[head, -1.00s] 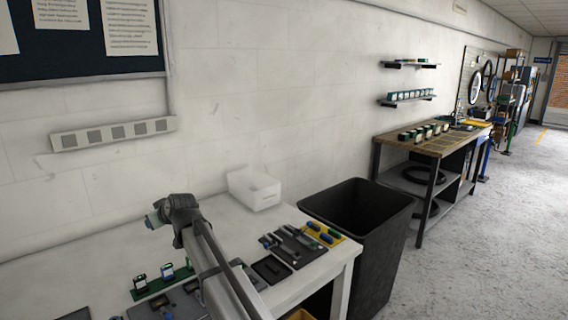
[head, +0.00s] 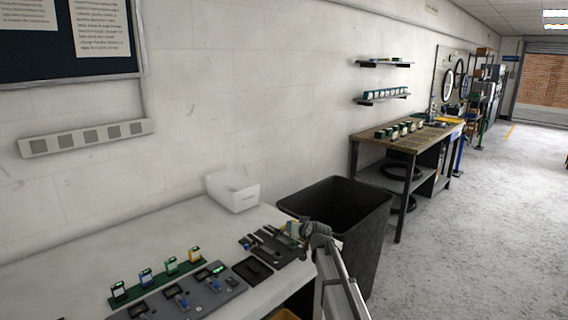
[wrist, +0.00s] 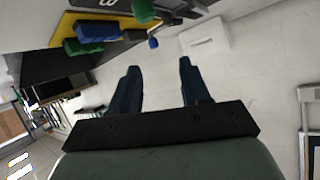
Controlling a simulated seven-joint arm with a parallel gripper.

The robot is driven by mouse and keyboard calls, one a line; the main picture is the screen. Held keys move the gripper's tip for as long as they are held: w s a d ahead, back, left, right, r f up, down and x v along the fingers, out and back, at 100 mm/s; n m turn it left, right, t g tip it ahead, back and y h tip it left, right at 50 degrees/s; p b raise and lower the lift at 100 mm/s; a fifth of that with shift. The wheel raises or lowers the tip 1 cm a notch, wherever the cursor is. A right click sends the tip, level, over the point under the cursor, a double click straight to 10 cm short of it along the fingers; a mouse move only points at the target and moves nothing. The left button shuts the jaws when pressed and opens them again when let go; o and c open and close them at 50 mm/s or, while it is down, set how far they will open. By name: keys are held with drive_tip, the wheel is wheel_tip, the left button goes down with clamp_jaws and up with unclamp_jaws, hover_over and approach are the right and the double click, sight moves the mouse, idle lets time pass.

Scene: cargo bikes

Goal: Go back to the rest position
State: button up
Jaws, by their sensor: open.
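My gripper (head: 291,230) is at the right end of the white workbench (head: 187,224) in the head view, in front of the tool tray and the black bin. In the wrist view its two dark fingers (wrist: 159,68) stand apart with nothing between them. The fingertips point toward the white wall and the bench items. In the head view my gripper and arm hide the yellow mat at the bench's right end.
A black bin (head: 345,222) stands right of the bench. On the bench are a white box (head: 236,194), a grey device panel (head: 191,291), a dark tool tray (head: 268,243) and a black tray (head: 252,270). The wrist view shows the yellow mat (wrist: 62,29) with blue and green items.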

drive_tip(key=s+d+f+m+h, duration=0.2)
drive_tip(key=d+f, duration=0.1)
drive_tip(key=d, duration=0.9)
drive_tip(key=s+d+f+m+t+h, duration=0.15)
drive_tip(key=d+f, duration=0.25)
drive_tip(key=d, duration=0.7)
drive_tip(key=s+d+f+m+g+h, duration=0.1)
drive_tip(key=s+d+f+m+h, duration=0.15)
drive_tip(key=d, duration=0.95)
drive_tip(key=s+d+f+m, duration=0.2)
drive_tip(key=s+d+f, duration=0.1)
drive_tip(key=f, duration=0.3)
drive_tip(key=s+a+f+n+g+y, duration=0.2)
drive_tip(key=s+a+f+g, duration=0.2)
drive_tip(key=s+a+f, duration=0.7)
drive_tip(key=s+a+f+n+g+y, duration=0.1)
drive_tip(key=s+a+f+g, duration=0.5)
drive_tip(key=s+f, duration=0.8)
drive_tip(key=s+a+f+n+g, duration=0.1)
drive_tip(key=s+a+f+g, duration=0.1)
drive_tip(key=s, duration=1)
drive_tip(key=s+a+f+n+g+h, duration=0.1)
drive_tip(key=s+a+f+g, duration=0.2)
drive_tip(key=s, duration=0.9)
drive_tip(key=s+a+f+n+g, duration=0.1)
drive_tip(key=s+a+f+g, duration=0.2)
drive_tip(key=s, duration=0.8)
drive_tip(key=shift+s+a+f+g, duration=0.3)
drive_tip(key=shift+s+g, duration=0.1)
drive_tip(key=shift+g, duration=0.15)
